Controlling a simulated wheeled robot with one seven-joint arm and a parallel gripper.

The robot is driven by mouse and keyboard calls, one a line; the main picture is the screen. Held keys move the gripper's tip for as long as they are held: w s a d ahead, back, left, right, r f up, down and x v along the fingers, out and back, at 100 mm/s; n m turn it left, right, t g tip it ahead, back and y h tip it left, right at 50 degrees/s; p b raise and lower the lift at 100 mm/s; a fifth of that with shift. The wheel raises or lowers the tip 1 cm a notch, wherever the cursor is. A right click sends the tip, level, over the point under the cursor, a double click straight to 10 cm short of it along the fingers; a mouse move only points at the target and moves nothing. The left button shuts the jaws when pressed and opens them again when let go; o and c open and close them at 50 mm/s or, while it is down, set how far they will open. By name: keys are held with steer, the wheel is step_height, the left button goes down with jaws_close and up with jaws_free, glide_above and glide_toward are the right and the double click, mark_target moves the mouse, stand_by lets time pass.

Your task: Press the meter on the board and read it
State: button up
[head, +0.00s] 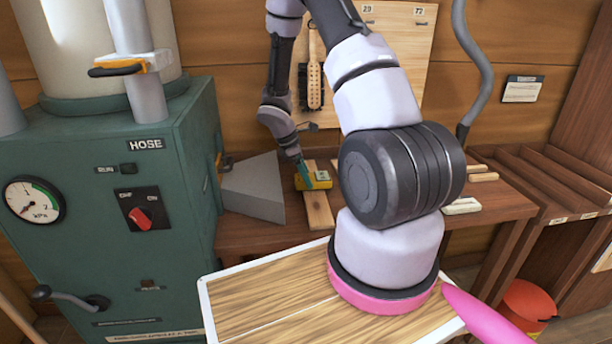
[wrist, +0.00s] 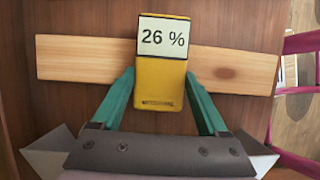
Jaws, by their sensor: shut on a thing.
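The yellow meter (wrist: 158,82) lies on a pale wooden board (wrist: 80,58) with a dark knot at its right. The meter's white display (wrist: 163,37) reads 26 %. My gripper (wrist: 159,76) is shut on the meter, one green finger along each side of its body. In the head view the meter (head: 320,180) sits on the board (head: 318,212) on the bench, with my gripper (head: 308,176) on it. Its display cannot be read from there.
A grey wedge-shaped hood (head: 254,188) stands left of the meter, beside a green machine (head: 110,210) with a kPa gauge (head: 34,201). A brush (head: 313,75) hangs on the pegboard behind. Pale pieces (head: 462,206) lie on the bench at right.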

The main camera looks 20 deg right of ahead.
steer(key=shift+f, duration=0.45)
stand_by(1.7)
steer(key=shift+r, duration=4.05)
steer(key=shift+s, duration=0.1)
